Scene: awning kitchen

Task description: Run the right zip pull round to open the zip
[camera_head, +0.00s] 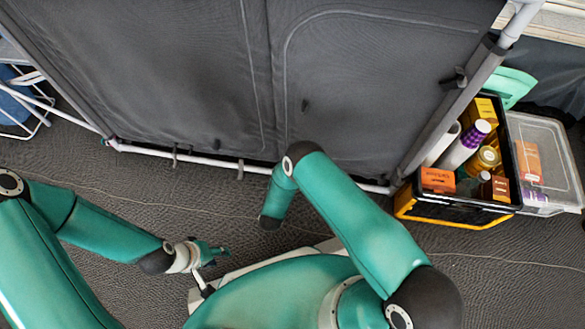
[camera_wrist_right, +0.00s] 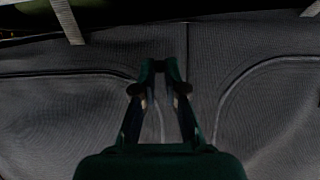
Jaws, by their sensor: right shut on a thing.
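The dark grey fabric front (camera_head: 375,90) of the unit has two panels, divided by a vertical seam. A curved zip line (camera_head: 287,55) runs round the right panel, and another line runs down the left panel. In the wrist view, my right gripper (camera_wrist_right: 165,66) is shut at the fabric, between two curved zip lines (camera_wrist_right: 70,74). The zip pull is hidden between its fingertips. In the head view, my own arm hides this gripper. My left gripper (camera_head: 218,251) is low over the floor, away from the fabric; its finger gap is unclear.
A white frame tube (camera_head: 205,160) runs along the unit's lower edge. A black and yellow crate (camera_head: 430,209) of bottles and boxes stands at the right, beside a clear bin (camera_head: 550,140). A white rack (camera_head: 35,110) stands at the left. Grey floor lies in front.

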